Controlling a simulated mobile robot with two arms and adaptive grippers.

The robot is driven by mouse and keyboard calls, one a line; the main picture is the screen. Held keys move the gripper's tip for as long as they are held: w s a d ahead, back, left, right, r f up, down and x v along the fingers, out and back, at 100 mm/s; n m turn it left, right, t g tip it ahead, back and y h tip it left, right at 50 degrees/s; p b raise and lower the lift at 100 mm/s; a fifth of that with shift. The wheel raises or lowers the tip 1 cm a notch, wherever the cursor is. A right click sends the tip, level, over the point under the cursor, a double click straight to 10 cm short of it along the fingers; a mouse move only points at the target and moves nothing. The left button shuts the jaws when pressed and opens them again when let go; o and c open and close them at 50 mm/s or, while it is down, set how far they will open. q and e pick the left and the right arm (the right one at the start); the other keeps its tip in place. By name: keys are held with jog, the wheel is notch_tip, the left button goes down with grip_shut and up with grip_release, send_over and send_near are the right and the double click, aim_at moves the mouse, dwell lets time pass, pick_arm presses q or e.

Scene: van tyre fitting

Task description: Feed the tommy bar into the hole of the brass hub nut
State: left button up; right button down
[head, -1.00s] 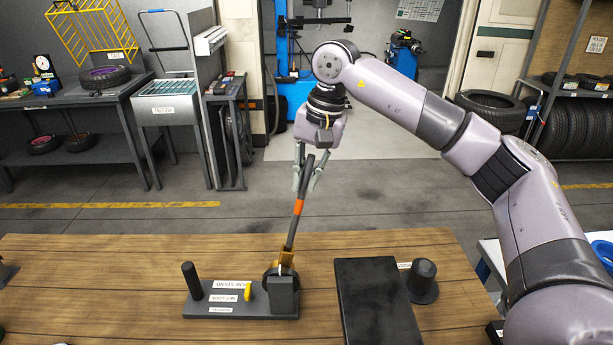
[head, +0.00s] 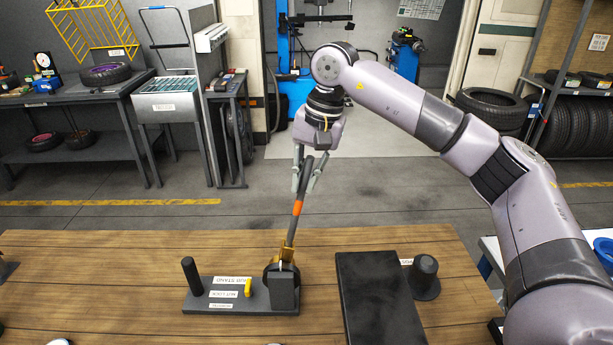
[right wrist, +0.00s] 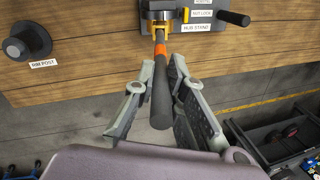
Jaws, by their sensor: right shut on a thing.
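The tommy bar (head: 298,208) is a slim grey bar with an orange band and a thick dark upper end. My right gripper (head: 309,180) is shut on this dark end, and its fingers flank the bar in the right wrist view (right wrist: 160,95). The bar slants down to the brass hub nut (head: 287,254) on the hub stand (head: 238,308). Its lower end meets the nut, and the tip is hidden there, so I cannot tell how deep it sits. The nut also shows at the top of the right wrist view (right wrist: 159,28). My left gripper is out of view.
The stand has a black upright post (head: 192,277) and a yellow piece (head: 248,288) labelled nut lock. A black block (head: 380,300) and a black rim post (head: 425,275) stand to its right. The wooden bench (head: 100,275) is mostly clear on the left.

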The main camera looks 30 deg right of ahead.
aim_at(301, 197)
jog(key=shift+b+x, duration=1.55)
jog(key=shift+x, duration=0.85)
jog(key=c, duration=1.6)
grip_release()
jog(key=shift+o, duration=0.2)
jog(key=v, duration=1.2)
